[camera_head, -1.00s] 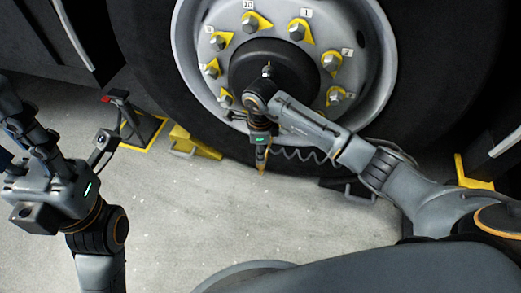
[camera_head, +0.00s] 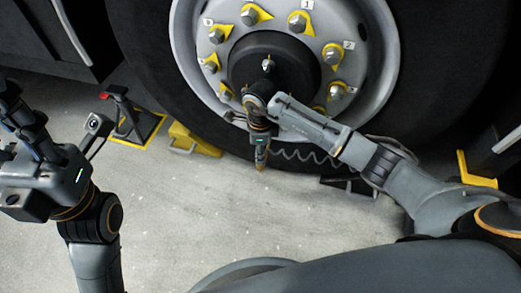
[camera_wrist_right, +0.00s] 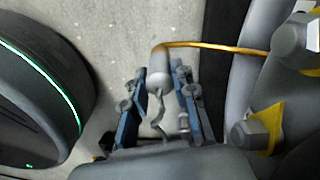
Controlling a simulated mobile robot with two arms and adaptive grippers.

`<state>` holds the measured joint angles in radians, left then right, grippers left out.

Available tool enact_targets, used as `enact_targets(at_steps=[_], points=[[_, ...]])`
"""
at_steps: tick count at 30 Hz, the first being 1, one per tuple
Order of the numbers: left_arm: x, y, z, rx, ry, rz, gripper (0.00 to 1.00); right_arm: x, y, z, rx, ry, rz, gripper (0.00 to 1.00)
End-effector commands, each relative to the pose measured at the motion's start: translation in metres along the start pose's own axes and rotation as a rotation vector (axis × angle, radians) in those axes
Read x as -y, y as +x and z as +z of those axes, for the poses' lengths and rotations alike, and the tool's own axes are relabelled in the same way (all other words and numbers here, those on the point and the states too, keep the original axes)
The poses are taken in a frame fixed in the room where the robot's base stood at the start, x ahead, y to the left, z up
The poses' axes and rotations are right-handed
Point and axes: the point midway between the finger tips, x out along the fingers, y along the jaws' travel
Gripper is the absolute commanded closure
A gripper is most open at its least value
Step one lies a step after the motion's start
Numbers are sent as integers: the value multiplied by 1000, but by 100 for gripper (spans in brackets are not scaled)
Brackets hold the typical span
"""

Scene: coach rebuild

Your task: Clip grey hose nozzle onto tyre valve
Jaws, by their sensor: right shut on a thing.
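The big wheel (camera_head: 365,95) fills the top of the head view. My right gripper (camera_head: 259,150) points down before its lower rim. In the right wrist view my right gripper (camera_wrist_right: 160,80) is shut, its blue fingers on either side of the grey nozzle (camera_wrist_right: 158,74). A thin brass-coloured stem, seemingly the tyre valve (camera_wrist_right: 215,47), runs from the wheel side to the nozzle's far end. They appear to meet there; I cannot tell whether they are clipped. The grey coiled hose (camera_head: 300,154) trails right. My left gripper (camera_head: 22,108) is at the left, away from the wheel; its opening is unclear.
Lug nuts with yellow pointers and number tags ring the hub; one nut (camera_wrist_right: 248,133) is close to my right gripper. A yellow chock (camera_head: 193,141) and a black stand with yellow edging (camera_head: 135,127) are left of the tyre. The pale floor (camera_head: 190,220) is clear.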

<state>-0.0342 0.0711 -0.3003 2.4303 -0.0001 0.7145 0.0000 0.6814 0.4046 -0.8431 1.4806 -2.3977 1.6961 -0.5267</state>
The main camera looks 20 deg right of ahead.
Motion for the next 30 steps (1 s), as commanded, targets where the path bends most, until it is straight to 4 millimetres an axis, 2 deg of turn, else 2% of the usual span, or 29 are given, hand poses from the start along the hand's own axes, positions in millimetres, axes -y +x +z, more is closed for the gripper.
enact_targets(at_steps=[11, 12, 15, 16, 25, 30], points=[[0, 5, -3, -24, 2, 5, 55, 1, 4, 0, 2, 0, -2, 100], [0, 5, -3, -24, 2, 5, 55, 1, 3, 1, 2, 0, -2, 71], [0, 5, -3, -24, 2, 5, 55, 1, 3, 1, 2, 0, -2, 51], [0, 5, -3, -24, 2, 5, 55, 1, 3, 1, 2, 0, -2, 47], [1, 3, -1, -15, 3, -1, 55, 0, 4, 0, 0, 0, 0, 47], [0, 3, -1, -16, 2, 1, 55, 1, -12, 1, 2, -2, -3, 47]])
